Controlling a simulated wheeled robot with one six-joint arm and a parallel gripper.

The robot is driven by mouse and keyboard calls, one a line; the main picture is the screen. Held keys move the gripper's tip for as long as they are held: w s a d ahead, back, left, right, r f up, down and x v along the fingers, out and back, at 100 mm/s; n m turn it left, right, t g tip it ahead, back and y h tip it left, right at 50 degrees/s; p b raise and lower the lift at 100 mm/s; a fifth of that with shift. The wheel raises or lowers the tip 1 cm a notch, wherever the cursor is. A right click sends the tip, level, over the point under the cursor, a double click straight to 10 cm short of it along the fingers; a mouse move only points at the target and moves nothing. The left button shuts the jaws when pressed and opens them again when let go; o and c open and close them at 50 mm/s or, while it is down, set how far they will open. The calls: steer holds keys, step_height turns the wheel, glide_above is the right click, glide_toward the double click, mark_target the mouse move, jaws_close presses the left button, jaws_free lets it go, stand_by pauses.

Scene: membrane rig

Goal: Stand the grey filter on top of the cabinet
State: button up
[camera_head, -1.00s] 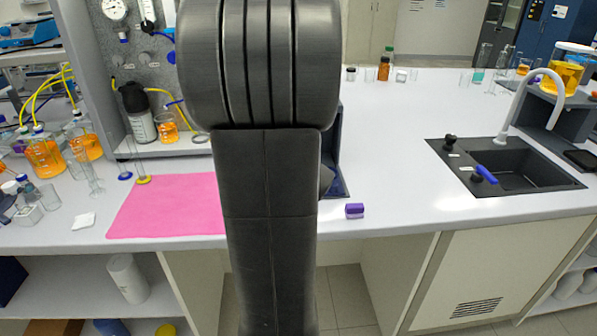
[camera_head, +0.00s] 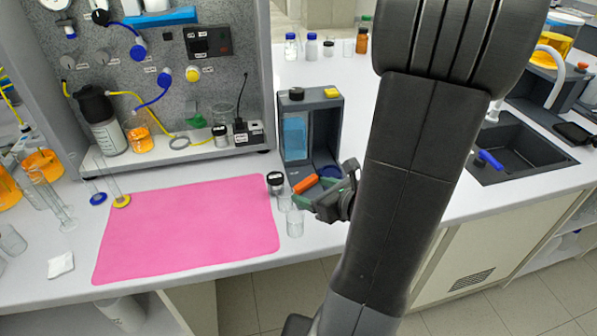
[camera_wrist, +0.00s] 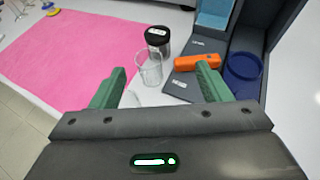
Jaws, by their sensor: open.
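The dark grey cabinet (camera_head: 330,125), an open-fronted unit with a blue panel, stands on the bench. A dark round piece (camera_head: 297,94) and a yellow piece (camera_head: 331,93) sit on its top. A dark grey cylinder with a white label (camera_head: 275,183) stands upright left of the cabinet's base; it also shows in the wrist view (camera_wrist: 157,37). I cannot tell for certain whether it is the grey filter. My gripper (camera_head: 308,197) is open and empty in front of the cabinet. In the wrist view its green fingers (camera_wrist: 163,78) spread either side of a clear beaker (camera_wrist: 149,68), apart from the labelled cylinder.
An orange piece (camera_wrist: 198,62) lies by the right finger, with a blue round dish (camera_wrist: 244,66) beyond. Another clear glass (camera_head: 295,222) stands near the bench's front edge. A sink (camera_head: 520,150) lies right.

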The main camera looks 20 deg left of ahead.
glide_toward(276, 177)
steer(key=shift+w+a+f, duration=0.85)
steer(key=shift+f, duration=0.05)
steer(key=x, duration=0.4)
steer(key=shift+s+a+r, duration=0.1)
steer(key=shift+a, duration=0.3)
steer(key=shift+w+a+p, duration=0.25)
steer(key=shift+a+p, duration=0.05)
steer(key=shift+a, duration=0.05)
steer(key=c, duration=1.1)
steer(key=shift+c, duration=0.3)
